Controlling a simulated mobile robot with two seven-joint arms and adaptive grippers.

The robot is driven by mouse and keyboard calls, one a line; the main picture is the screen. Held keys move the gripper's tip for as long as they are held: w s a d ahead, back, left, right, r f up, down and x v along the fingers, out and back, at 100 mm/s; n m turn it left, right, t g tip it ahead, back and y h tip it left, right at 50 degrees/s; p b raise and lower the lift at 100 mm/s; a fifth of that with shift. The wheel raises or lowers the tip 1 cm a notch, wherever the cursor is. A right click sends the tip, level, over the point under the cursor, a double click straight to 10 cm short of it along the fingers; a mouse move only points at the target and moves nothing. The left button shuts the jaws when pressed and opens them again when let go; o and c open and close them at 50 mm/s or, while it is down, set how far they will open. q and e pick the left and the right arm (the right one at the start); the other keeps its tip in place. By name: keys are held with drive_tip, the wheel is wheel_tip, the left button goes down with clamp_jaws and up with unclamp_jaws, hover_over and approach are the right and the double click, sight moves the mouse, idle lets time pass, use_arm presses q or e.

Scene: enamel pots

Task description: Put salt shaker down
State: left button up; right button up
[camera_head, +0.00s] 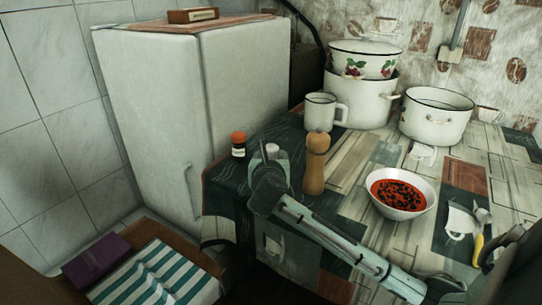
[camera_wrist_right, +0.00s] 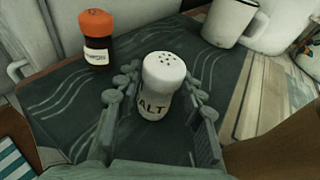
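The salt shaker (camera_wrist_right: 162,88) has a white perforated cap and a clear body with dark lettering. It stands upright on the dark cloth near the table's left end. In the head view only its white cap (camera_head: 272,149) shows, the rest being hidden by my right gripper (camera_head: 268,163). In the right wrist view my right gripper (camera_wrist_right: 156,100) has a finger on each side of the shaker. The fingers are spread, with a gap visible on the left side, and they do not appear to clamp it. My left gripper is not in view.
A red-capped spice jar (camera_head: 239,144) stands left of the gripper, and a wooden pepper mill (camera_head: 315,163) close on its right. A white mug (camera_head: 321,111), a bowl of red soup (camera_head: 401,192) and pots (camera_head: 436,115) stand farther right. The fridge (camera_head: 175,105) borders the table's left side.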

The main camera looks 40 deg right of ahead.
drive_tip(key=shift+o, duration=1.2)
drive_tip(key=shift+r, duration=0.15)
drive_tip(key=v, duration=1.2)
